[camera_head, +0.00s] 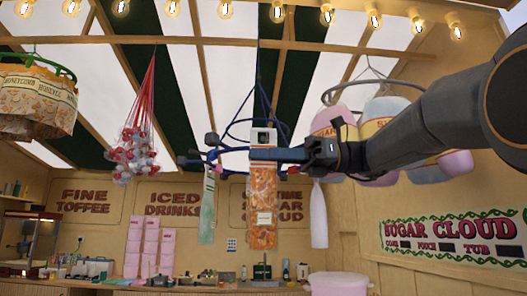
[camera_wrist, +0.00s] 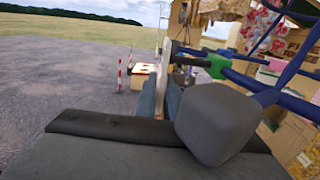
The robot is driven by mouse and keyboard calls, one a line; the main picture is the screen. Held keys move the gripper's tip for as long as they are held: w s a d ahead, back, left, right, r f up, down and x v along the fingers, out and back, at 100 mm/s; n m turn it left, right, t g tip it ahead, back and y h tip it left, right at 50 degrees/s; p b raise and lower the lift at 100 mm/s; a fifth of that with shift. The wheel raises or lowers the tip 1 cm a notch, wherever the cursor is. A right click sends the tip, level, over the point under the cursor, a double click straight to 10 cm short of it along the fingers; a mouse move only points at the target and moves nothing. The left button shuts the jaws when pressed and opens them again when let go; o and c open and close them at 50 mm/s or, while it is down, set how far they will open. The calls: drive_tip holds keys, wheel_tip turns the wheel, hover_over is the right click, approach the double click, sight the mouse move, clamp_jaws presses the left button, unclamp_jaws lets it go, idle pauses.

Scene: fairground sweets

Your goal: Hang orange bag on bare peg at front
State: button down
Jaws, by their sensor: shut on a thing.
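The orange bag (camera_head: 263,205), a tall clear pouch of orange sweets with a white label, hangs upright below my gripper (camera_head: 288,155). My gripper reaches in from the right and is shut on its top. A blue hanging rack (camera_head: 245,122) with dark knob-ended pegs is right behind and beside the bag. One knob (camera_head: 212,139) shows at its front left. In the wrist view a large grey knob (camera_wrist: 215,120) on a blue bar is close to the camera, beside my gripper's fingers (camera_wrist: 166,98). I cannot tell whether the bag touches a peg.
Large pastel tubs (camera_head: 385,115) hang behind my arm. A red-and-white bunch (camera_head: 138,140) hangs at left. A counter (camera_head: 200,290) runs below.

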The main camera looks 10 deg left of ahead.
drive_tip(key=shift+w, duration=0.1)
idle(0.3)
drive_tip(key=shift+w+a+p, duration=0.25)
drive_tip(key=shift+w+p, duration=0.6)
drive_tip(key=shift+p, duration=0.2)
drive_tip(key=shift+w, duration=0.2)
drive_tip(key=shift+w+a+p, duration=0.25)
drive_tip(key=shift+w+p, duration=0.55)
drive_tip(key=shift+p, duration=0.3)
drive_tip(key=shift+f, duration=0.4)
drive_tip(key=c, duration=0.9)
unclamp_jaws()
